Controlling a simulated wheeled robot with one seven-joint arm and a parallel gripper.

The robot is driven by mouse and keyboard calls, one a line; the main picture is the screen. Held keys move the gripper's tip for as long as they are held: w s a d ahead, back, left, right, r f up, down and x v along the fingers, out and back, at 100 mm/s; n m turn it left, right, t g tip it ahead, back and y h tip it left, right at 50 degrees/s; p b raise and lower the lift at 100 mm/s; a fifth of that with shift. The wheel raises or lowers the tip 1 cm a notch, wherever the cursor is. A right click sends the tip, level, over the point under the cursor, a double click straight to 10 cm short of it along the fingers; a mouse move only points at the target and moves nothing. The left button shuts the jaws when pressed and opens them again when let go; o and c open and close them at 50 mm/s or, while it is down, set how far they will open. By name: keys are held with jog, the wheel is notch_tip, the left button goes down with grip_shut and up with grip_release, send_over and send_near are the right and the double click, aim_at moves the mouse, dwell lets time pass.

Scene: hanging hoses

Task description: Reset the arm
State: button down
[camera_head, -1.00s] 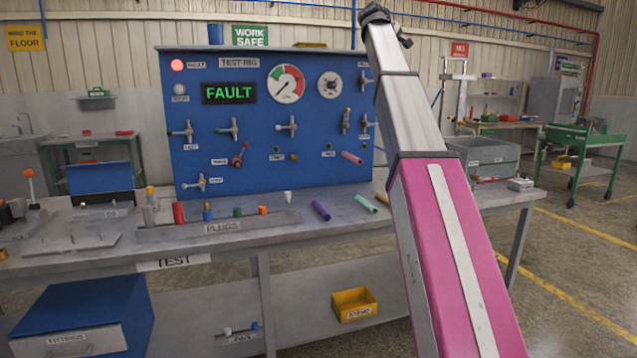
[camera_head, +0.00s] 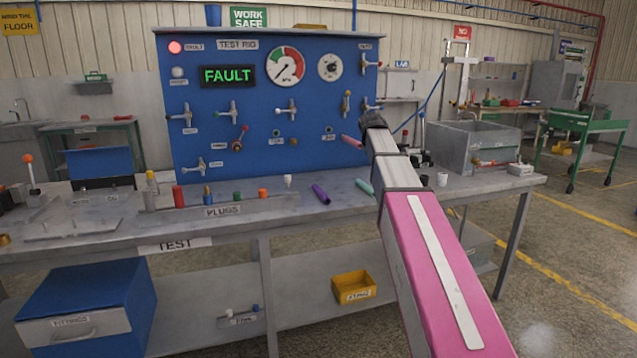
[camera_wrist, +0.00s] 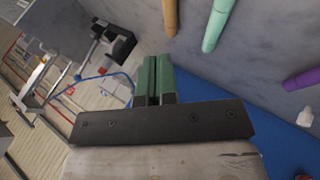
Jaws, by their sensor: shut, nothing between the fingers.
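My gripper (camera_wrist: 154,72) shows in the wrist view with its two green-padded fingers together and nothing between them. It points toward the grey bench top, apart from the hoses. An orange hose piece (camera_wrist: 170,16), a green hose piece (camera_wrist: 216,26) and a purple hose piece (camera_wrist: 302,80) show beyond it. In the head view my pink and silver arm (camera_head: 432,255) rises from the lower right, its visible upper end by the bench's right part. My gripper cannot be made out there. The purple piece (camera_head: 321,194) and green piece (camera_head: 364,187) lie on the bench.
The blue test rig (camera_head: 255,140) stands at the bench's back, its display (camera_head: 227,76) reading FAULT. A pink hose (camera_head: 351,142) sticks out from it. A plug rack (camera_head: 165,208) lies in front. A grey bin (camera_head: 455,148) stands right. A yellow bin (camera_head: 354,285) sits below.

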jog(key=s+a+f+m+g+y, duration=0.1)
jog(key=s+f+g, duration=0.1)
jog(key=s+f, duration=0.9)
jog(key=s+a+f+m+g+y, duration=0.2)
jog(key=s+f, duration=0.9)
jog(key=f, duration=0.6)
jog(key=s+a+f+m+g+y, duration=0.1)
jog(key=s+f+m+g, duration=0.1)
jog(key=s+f, duration=0.9)
notch_tip(320, 180, down, 4)
jog(key=shift+s+a+y, duration=0.15)
jog(key=shift+a+y, duration=0.2)
jog(key=shift+y, duration=0.05)
